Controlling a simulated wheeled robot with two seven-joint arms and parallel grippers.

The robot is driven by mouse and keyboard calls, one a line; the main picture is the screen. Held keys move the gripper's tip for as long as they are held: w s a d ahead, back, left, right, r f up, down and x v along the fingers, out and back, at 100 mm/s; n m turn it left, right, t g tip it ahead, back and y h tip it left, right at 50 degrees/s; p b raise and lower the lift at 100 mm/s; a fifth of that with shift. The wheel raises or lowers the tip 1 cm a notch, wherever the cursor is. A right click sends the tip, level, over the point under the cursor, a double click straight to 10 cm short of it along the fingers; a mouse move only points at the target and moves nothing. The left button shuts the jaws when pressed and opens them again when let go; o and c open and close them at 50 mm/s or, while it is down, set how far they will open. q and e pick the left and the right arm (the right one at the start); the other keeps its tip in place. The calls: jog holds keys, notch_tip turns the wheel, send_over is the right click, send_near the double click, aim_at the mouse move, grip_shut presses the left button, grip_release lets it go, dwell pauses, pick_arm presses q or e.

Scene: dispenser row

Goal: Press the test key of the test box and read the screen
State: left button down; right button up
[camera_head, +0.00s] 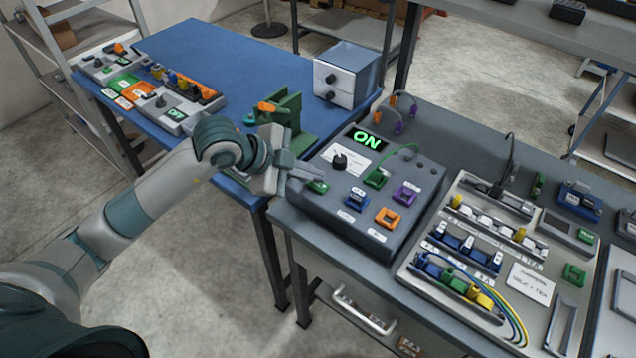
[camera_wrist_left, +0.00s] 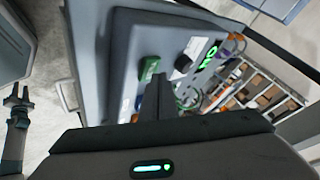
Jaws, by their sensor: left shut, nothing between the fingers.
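The grey test box (camera_head: 335,205) stands on the near grey bench. Its dark screen (camera_head: 366,138) shows "ON" in green; the lit screen also shows in the left wrist view (camera_wrist_left: 208,57). A green key (camera_head: 318,187) sits on the box's left side, and it shows in the left wrist view (camera_wrist_left: 150,68). My left gripper (camera_head: 312,178) is shut and empty, its fingertips right at this green key. I cannot tell whether they touch it. In the left wrist view my right gripper (camera_wrist_left: 18,94) is away from the box, its fingers apart with nothing between them.
A black knob (camera_head: 340,162) and blue, orange, purple and green sockets are on the box top. A panel with colored plugs (camera_head: 465,260) lies to the right.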

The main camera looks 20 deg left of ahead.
aim_at(313, 186)
pick_arm(q)
jog(key=shift+f+b, duration=0.3)
jog(key=shift+f, duration=0.2)
dwell(0.6)
dwell(0.3)
jog(key=shift+r+p, duration=0.85)
jog(key=shift+r, duration=0.1)
jog(key=shift+r+p, duration=2.1)
jog(key=shift+r, duration=0.4)
